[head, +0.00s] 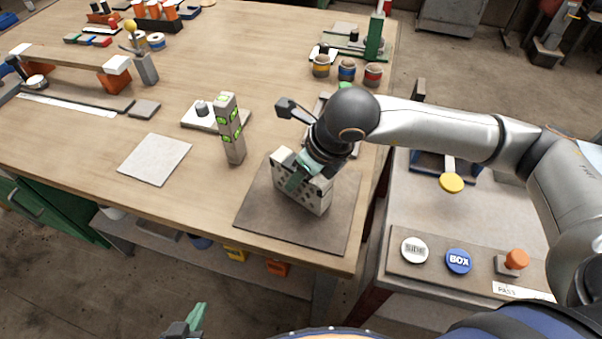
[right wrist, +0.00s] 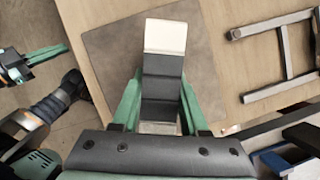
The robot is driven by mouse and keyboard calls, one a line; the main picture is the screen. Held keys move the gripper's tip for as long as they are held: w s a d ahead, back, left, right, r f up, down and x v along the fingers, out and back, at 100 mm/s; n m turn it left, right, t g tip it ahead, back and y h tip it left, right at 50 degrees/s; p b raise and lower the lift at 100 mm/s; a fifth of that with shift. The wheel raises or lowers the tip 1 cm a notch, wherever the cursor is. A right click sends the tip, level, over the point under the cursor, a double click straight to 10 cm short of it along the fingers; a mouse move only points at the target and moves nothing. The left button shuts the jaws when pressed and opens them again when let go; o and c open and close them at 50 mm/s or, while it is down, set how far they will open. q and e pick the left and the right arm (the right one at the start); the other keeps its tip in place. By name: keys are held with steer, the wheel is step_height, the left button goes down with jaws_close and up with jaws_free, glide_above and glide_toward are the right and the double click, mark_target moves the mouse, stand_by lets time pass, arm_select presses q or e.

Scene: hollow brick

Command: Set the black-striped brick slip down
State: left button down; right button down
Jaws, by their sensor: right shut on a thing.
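The black-striped brick slip (head: 316,197) is a pale block with dark marks, upright over the dark square mat (head: 262,212). In the right wrist view the slip (right wrist: 165,37) shows a white end and dark bands between two green fingers. My right gripper (head: 297,177) is shut on it from above; the fingers cover part of its face. I cannot tell whether its underside touches the mat. My left gripper (head: 187,322) is low at the bottom edge of the head view, away from the table. It also shows in the right wrist view (right wrist: 45,58); its opening is unclear.
A pillar with green marks (head: 230,130) stands just left of the mat. A pale square tile (head: 154,159) lies further left. Several small pots (head: 347,70) stand behind. A side table with buttons (head: 459,261) is at the right. The mat's front part is bare.

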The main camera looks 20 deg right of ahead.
steer(key=shift+f, duration=0.3)
steer(key=shift+f, duration=0.2)
steer(key=shift+c, duration=2.2)
jaws_free()
steer(key=shift+r, duration=0.1)
steer(key=shift+s+d+r, duration=0.1)
steer(key=shift+r, duration=0.45)
steer(key=v, duration=1.1)
steer(key=shift+s+d+p, duration=0.1)
steer(key=shift+s+p, duration=0.05)
steer(key=shift+p, duration=0.2)
